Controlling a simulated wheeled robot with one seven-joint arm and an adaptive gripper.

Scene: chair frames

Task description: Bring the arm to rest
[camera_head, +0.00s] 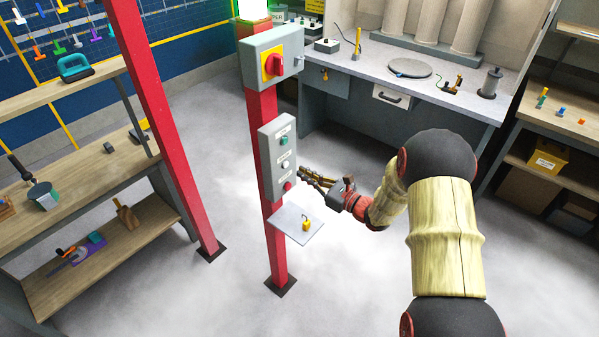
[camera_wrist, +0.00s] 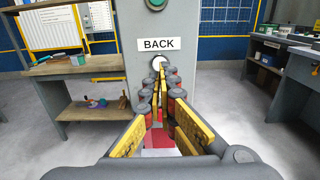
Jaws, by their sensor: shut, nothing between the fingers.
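My gripper (camera_head: 302,173) is shut and empty at the end of my outstretched arm. Its fingertips point at the grey button box (camera_head: 268,165) on the red post, close to its lower half. In the wrist view the closed fingertips (camera_wrist: 161,65) overlap the white button (camera_wrist: 154,60) under the BACK label (camera_wrist: 159,44). I cannot tell whether they touch it. A green button (camera_wrist: 155,4) sits above the label.
A grey switch box with a red knob (camera_head: 275,64) is above the button box. A small shelf (camera_head: 290,220) with a yellow padlock (camera_head: 306,226) juts out below my gripper. A workbench (camera_head: 455,98) stands behind, and a wooden bench (camera_head: 90,185) is left. Open floor lies between.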

